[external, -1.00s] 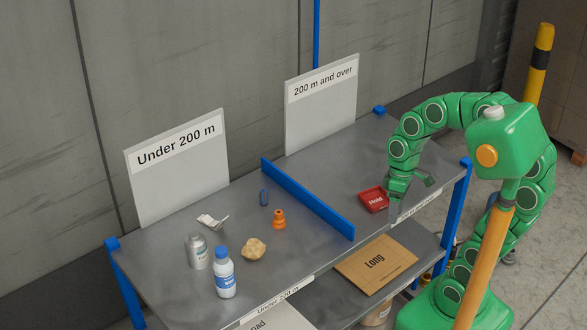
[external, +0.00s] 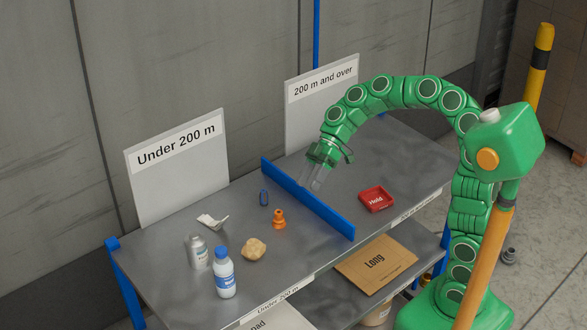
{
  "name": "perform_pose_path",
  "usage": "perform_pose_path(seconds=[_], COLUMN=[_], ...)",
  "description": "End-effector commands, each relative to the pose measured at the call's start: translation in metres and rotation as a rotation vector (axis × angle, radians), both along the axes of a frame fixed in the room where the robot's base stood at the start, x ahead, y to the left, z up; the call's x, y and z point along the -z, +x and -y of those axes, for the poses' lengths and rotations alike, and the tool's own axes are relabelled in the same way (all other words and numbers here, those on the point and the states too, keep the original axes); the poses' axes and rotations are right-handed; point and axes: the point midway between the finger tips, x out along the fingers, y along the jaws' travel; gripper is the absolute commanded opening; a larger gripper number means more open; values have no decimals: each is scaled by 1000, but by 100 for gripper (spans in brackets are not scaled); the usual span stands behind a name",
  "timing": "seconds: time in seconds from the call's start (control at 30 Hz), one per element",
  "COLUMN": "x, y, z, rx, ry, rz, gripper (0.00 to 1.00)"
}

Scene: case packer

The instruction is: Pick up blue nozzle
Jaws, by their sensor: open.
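A small dark blue object (external: 264,198), likely the blue nozzle, stands on the left section of the grey table, left of the blue divider. It is small in the picture and its details are hard to tell. My gripper (external: 311,183) is open and empty. It points down near the blue divider, to the right of the blue object and apart from it. Its fingers overlap the divider in the picture, so the exact height is hard to tell.
An orange nozzle-like piece (external: 279,220) stands close to the blue object. The blue divider (external: 330,216) crosses the table. A tan lump (external: 253,250), a white bottle (external: 224,275), a grey can (external: 197,252) and a crumpled scrap (external: 212,221) are further left. A red tray (external: 375,199) lies right.

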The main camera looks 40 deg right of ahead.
Motion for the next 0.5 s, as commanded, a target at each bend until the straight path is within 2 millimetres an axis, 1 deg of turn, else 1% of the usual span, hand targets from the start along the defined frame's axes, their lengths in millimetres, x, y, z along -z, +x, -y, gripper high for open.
perform_pose_path(seconds=[0.03,0.23,0.4,0.5], x=[4,19,39,50], y=[14,65,107,127], z=[-2,-2,4,10], rx=[-8,-33,-34,-29], ry=[34,159,241,272], rz=[19,131,230,284], gripper=[57,57,57,57])
